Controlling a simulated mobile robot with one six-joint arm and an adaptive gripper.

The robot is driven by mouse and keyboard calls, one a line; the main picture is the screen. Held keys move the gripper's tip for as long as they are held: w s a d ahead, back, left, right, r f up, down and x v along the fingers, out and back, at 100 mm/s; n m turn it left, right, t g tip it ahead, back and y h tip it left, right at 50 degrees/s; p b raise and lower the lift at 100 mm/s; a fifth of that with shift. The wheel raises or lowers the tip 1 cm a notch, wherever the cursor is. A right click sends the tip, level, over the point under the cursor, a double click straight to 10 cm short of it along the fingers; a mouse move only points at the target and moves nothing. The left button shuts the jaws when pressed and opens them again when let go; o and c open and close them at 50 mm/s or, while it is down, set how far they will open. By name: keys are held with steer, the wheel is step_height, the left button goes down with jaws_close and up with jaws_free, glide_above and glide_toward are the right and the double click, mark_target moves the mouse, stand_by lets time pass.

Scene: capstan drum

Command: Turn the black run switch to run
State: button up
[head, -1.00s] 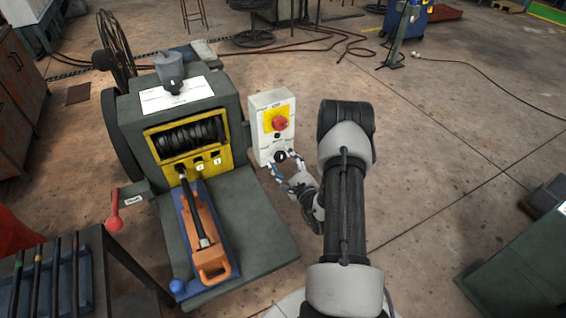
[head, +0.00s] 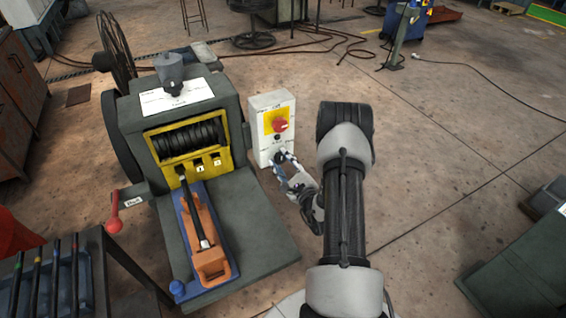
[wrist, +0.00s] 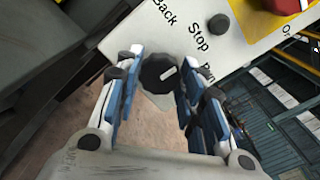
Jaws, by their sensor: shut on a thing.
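The black run switch (wrist: 158,73) is a round knob low on the white control box (head: 258,126). A white mark on it points right and slightly up in the wrist view, toward the side between the Stop and Run labels; I cannot tell exactly which it meets. The labels Back, Stop and Run sit beside it on the panel. My gripper (wrist: 160,82) is shut on the switch, with one blue-padded finger on each side. In the head view my gripper (head: 283,162) covers most of the switch.
A red button (head: 280,125) on a yellow plate and a small black button (wrist: 219,24) sit above the switch. The grey capstan machine (head: 185,117) stands left of the box.

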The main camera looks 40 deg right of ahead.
steer(key=shift+m, duration=0.3)
steer(key=m, duration=0.4)
steer(key=shift+m, duration=0.3)
steer(key=m, duration=0.4)
steer(key=shift+m, duration=0.3)
stand_by(0.3)
steer(key=o, duration=1.1)
steer(key=shift+c, duration=0.2)
